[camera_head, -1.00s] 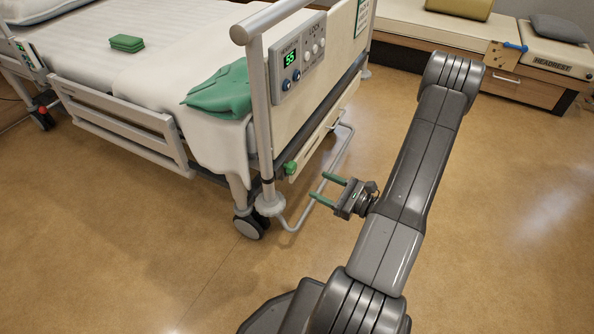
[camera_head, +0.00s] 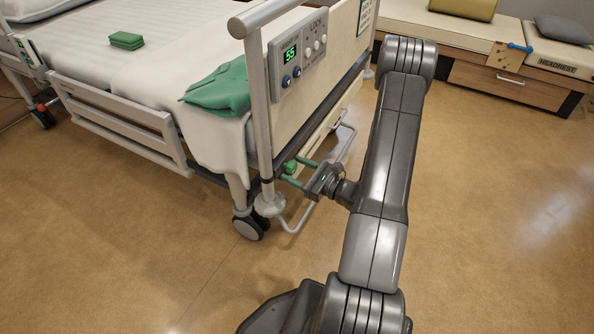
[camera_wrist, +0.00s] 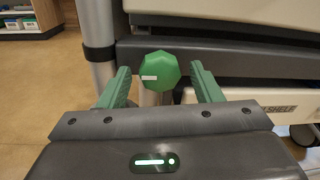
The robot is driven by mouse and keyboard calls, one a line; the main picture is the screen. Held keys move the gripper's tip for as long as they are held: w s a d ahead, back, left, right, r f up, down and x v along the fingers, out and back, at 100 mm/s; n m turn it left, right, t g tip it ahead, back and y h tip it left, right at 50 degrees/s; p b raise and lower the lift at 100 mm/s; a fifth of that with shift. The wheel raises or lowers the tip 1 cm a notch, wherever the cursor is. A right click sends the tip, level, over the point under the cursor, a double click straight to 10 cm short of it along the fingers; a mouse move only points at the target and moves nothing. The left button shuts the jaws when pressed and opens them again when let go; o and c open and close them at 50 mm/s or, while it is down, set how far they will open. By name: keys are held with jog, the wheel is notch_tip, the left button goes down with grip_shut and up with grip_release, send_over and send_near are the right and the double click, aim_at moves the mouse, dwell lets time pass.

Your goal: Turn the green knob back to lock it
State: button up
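The green knob (camera_head: 290,167) sits low on the end of the bed, near the corner post. In the wrist view the knob (camera_wrist: 160,71) is a faceted green disc with a short white mark that lies about level, left of its middle. My gripper (camera_head: 297,171) is in front of the knob. In the wrist view my gripper's green fingers (camera_wrist: 163,85) are open, one on each side of the knob, with a gap on both sides. The fingers do not visibly touch it.
The bed's corner post (camera_head: 261,110) and caster (camera_head: 250,226) stand just left of the knob. A bent metal rail (camera_head: 336,165) runs below and right of it. A control panel (camera_head: 298,52) is above. The floor (camera_head: 480,210) at right is clear.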

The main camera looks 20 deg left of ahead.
jog(key=c, duration=0.9)
jog(key=shift+c, duration=0.2)
jog(key=shift+m, duration=0.3)
jog(key=m+p, duration=0.3)
jog(key=shift+r+m, duration=0.2)
jog(key=shift+m, duration=0.1)
jog(key=m+p, duration=0.2)
jog(key=m, duration=0.2)
jog(key=shift+h+p, duration=0.3)
jog(key=shift+p, duration=0.1)
jog(key=m+g+p, duration=0.1)
jog(key=m+p, duration=0.1)
jog(key=m, duration=0.3)
jog(key=shift+p, duration=0.4)
jog(key=shift+m+p, duration=0.75)
jog(key=shift+m, duration=1.15)
